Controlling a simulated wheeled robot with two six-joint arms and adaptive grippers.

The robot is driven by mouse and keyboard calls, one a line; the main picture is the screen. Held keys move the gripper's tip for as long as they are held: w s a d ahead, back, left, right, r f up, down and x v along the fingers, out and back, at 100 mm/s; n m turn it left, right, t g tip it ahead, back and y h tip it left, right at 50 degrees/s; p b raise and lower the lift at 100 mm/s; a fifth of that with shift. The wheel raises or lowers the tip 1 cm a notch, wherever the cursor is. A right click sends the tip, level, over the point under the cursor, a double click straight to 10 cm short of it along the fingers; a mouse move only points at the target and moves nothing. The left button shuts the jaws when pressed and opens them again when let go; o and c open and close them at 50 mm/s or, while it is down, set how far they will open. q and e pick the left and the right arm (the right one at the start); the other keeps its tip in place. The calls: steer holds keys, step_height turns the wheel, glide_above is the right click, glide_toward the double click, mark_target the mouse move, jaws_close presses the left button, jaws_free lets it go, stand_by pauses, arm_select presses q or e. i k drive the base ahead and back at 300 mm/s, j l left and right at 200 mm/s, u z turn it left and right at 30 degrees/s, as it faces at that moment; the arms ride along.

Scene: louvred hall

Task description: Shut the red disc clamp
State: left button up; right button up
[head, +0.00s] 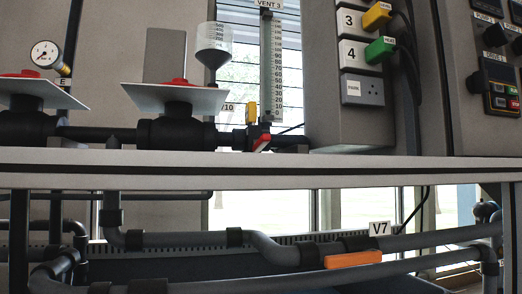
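Two red pieces could be the red disc clamp, and I cannot tell which it is. One red disc-like piece (179,82) sits on a tilted white plate (190,98) above a dark pipe fitting, left of centre. Another red piece (20,75) sits on a second white plate (50,90) at the far left. Both are seen nearly edge-on, so I cannot tell whether either is open or shut. A small red lever (262,143) is on the pipe below the scaled tube. Neither of my grippers is in view.
A grey shelf edge (260,164) crosses the whole view. Below it run grey pipes with an orange handle (353,259) beside tag V7 (380,228). A gauge (45,54), a funnel (213,40) and a socket panel (362,90) stand above the shelf.

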mark_target(259, 145)
steer(key=k, duration=1)
